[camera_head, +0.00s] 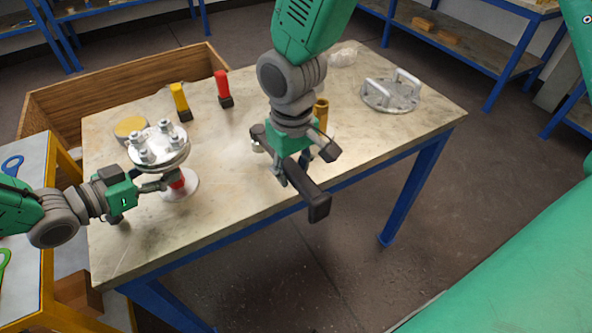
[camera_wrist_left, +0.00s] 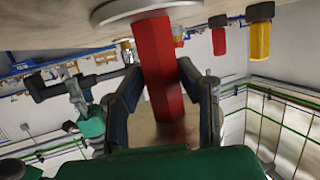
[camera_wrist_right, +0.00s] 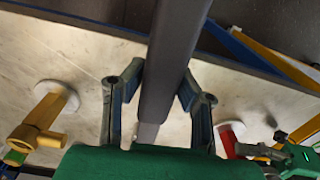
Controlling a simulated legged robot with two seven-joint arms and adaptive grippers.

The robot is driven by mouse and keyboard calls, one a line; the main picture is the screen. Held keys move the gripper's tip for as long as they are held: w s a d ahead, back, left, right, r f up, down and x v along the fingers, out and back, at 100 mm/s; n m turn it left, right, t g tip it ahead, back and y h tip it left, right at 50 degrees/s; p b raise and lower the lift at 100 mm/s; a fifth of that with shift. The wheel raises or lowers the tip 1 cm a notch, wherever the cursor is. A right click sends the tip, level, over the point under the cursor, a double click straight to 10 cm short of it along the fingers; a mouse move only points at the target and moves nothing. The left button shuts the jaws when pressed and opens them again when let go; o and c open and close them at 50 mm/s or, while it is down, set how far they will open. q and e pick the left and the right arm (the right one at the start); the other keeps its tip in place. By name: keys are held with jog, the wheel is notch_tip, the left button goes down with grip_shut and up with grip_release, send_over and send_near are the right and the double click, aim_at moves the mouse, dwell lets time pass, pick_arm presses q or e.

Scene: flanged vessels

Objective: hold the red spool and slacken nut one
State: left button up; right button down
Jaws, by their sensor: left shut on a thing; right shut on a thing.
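The red spool (camera_head: 176,182) stands on a white round base on the table, under a silver flange (camera_head: 160,150) with several bolts and nuts on top. I cannot tell which is nut one. My left gripper (camera_head: 167,182) is shut around the spool's red column, which shows between its fingers in the left wrist view (camera_wrist_left: 162,75). My right gripper (camera_head: 293,168) is shut on a dark long-bodied tool (camera_head: 308,187), held above the table's front part, well right of the flange. The right wrist view shows the tool's bar (camera_wrist_right: 172,60) between the fingers.
A brass pipe piece (camera_head: 321,112) stands behind my right gripper. A silver lid with handles (camera_head: 390,95) lies at the back right. The table's middle front is clear.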

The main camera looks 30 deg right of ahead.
pick_arm(q)
jog(key=shift+a, duration=0.1)
pick_arm(e)
jog(key=w+a+r+n, duration=0.2)
jog(key=w+a+r, duration=0.1)
jog(key=a+r, duration=0.4)
jog(key=w+a+r+n, duration=0.25)
jog(key=a+r, duration=0.35)
jog(key=r, duration=0.4)
jog(key=shift+m, duration=0.45)
jog(key=shift+w+f, duration=0.15)
jog(key=shift+f, duration=1.95)
jog(key=shift+f, duration=0.25)
jog(key=shift+f, duration=1)
